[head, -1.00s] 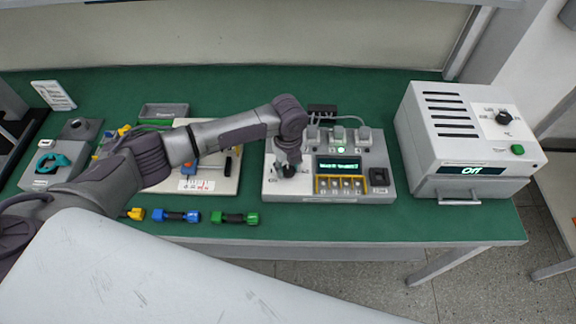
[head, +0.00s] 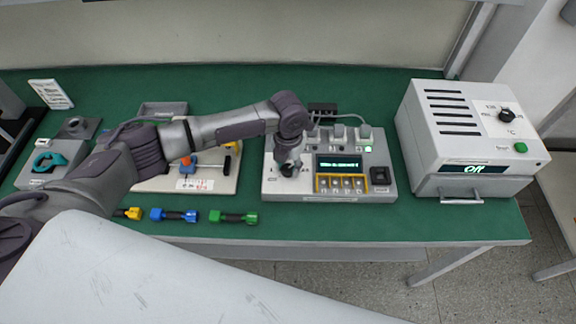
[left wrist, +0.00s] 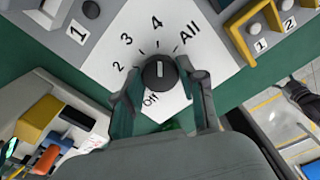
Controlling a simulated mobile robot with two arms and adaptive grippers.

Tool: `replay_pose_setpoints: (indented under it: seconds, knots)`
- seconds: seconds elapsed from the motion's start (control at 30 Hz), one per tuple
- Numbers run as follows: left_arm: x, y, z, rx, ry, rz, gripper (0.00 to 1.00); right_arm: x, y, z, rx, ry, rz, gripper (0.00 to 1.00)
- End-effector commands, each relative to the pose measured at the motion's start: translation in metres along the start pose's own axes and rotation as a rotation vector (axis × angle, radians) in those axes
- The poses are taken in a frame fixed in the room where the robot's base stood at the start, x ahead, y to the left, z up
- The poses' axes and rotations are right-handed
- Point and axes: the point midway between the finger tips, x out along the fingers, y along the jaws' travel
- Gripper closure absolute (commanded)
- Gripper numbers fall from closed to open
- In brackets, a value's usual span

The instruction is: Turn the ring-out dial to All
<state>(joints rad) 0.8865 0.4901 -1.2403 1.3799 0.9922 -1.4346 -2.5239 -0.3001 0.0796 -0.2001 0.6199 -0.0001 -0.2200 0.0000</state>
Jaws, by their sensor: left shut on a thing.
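The ring-out dial (left wrist: 160,72) is a round black knob on a white plate in the left wrist view. Labels 2, 3, 4 and All run around its upper side and Off sits below it. Its white mark stands about upright in the picture, roughly toward the 4, left of All. My left gripper (left wrist: 158,84) is shut on the dial, one finger on each side. In the head view my left gripper (head: 287,169) points down onto the left part of the grey test box (head: 271,193) and hides most of the dial. My right gripper is not in view.
The test box has a lit display (head: 338,163) and several buttons. A grey oven (head: 435,150) reading Off stands to the right. Blue (head: 174,215) and green (head: 233,217) tools lie at the table's front edge. A board (head: 215,180) lies left of the box.

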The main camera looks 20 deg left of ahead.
Motion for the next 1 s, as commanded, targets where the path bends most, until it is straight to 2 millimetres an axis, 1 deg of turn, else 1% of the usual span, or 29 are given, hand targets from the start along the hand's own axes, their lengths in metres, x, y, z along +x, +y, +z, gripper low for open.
replay_pose_setpoints:
  seconds: [0.17, 0.27, 0.37, 0.5, 0.7, 0.8, 1.0]
  knots:
    - [0.002, 0.0, 0.0, 0.169, 0.0, 0.0, 0.94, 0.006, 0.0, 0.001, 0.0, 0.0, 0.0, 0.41]
    - [0.003, 0.0, 0.0, 0.264, -0.001, 0.0, 0.94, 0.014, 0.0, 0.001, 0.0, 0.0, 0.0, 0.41]
    - [0.005, 0.001, 0.001, 0.353, -0.002, 0.002, 0.94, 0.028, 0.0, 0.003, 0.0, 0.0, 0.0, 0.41]
    - [0.007, 0.001, 0.001, 0.447, -0.003, 0.004, 0.94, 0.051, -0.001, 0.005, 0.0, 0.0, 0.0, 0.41]
    - [0.008, 0.001, 0.001, 0.547, -0.003, 0.004, 0.94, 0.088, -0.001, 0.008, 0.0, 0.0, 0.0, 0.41]
    - [0.007, 0.001, 0.001, 0.586, -0.003, 0.004, 0.94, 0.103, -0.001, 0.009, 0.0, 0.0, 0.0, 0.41]
    - [0.005, 0.001, 0.0, 0.636, -0.001, 0.003, 0.94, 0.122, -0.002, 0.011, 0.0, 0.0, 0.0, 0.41]
